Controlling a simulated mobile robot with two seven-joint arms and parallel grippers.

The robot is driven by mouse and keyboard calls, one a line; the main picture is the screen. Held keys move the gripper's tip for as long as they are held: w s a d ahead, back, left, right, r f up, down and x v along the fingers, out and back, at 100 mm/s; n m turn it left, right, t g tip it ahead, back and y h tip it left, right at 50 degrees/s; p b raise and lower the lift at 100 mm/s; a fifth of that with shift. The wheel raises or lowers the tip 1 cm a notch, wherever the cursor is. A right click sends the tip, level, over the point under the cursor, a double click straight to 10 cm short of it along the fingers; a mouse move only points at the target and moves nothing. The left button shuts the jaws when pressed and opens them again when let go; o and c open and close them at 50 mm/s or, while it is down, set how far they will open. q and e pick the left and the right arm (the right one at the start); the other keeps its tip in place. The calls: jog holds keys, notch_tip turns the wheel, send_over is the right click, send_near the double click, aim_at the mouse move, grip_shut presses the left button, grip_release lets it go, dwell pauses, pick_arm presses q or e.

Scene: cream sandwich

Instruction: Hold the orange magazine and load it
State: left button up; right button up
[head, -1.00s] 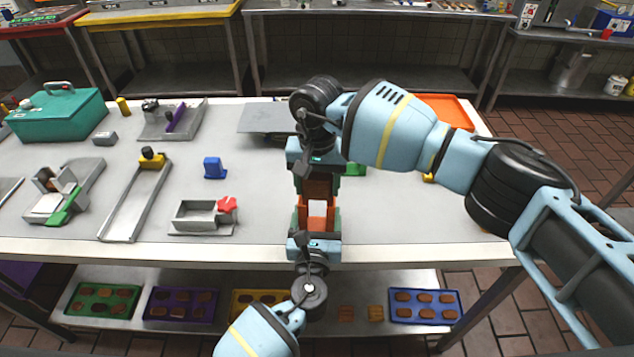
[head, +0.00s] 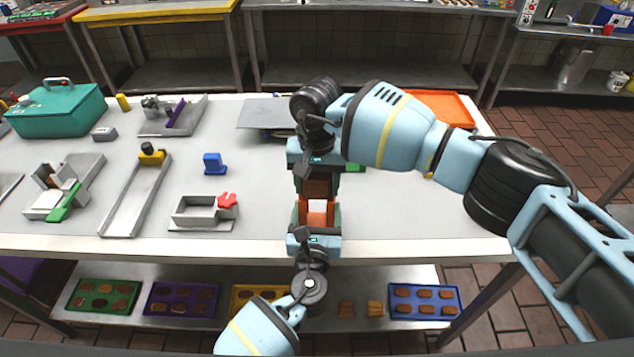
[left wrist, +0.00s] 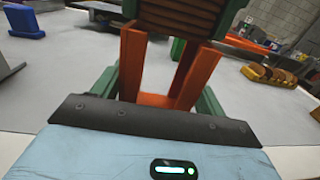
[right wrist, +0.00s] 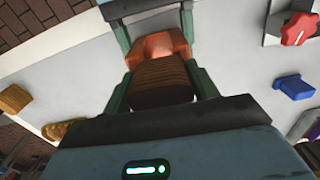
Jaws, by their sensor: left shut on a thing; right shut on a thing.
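The orange magazine (head: 318,221) is held in my left gripper (head: 317,213), whose green fingers are shut on its sides. In the left wrist view the magazine (left wrist: 133,65) shows two upright orange walls with an open gap between them. My right gripper (head: 318,190) is shut on a brown ribbed stack (head: 318,187), apparently biscuits. The stack (right wrist: 160,80) lies in line with the magazine's end in the right wrist view, very close to it. I cannot tell whether its edge has entered the magazine.
On the table (head: 260,215) stand a grey box with a red knob (head: 228,200), a blue block (head: 214,163) and a long grey channel (head: 128,205). An orange tray (head: 440,107) lies at the back right. The front right of the table is clear.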

aim_at(317, 175)
jog(key=shift+r, duration=1.1)
jog(key=shift+r, duration=0.35)
notch_tip(317, 175, up, 9)
jog(key=m, duration=0.4)
jog(key=shift+r+m, duration=0.15)
jog(key=shift+m, duration=0.15)
jog(key=shift+f, duration=5.05)
jog(key=shift+f, duration=0.6)
jog(key=o, duration=1)
